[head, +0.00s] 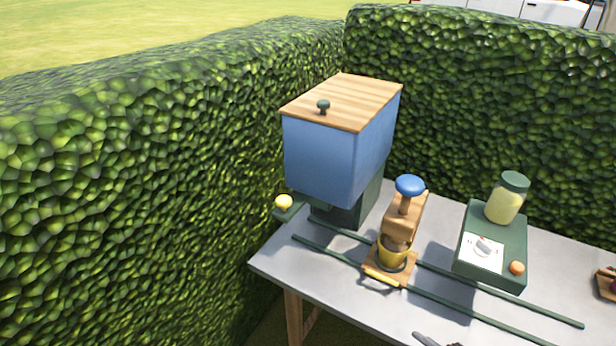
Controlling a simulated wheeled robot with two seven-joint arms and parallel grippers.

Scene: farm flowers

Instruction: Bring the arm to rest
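Neither of my grippers nor my arms can be made out in the head view. The grey table (268,262) stands at the lower right. On it, a wooden stand (408,222) with a blue knob (409,185) on top holds a yellow cup-like piece (393,252). A blue bin (325,160) with a wooden lid (345,98) stands behind it on a dark green base.
Two green rails (470,303) run along the table. A green box (510,250) carries a jar (506,198) with pale yellow contents. A dark object (430,340) is cut off at the lower edge. Tall hedges (150,180) close off the left and back.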

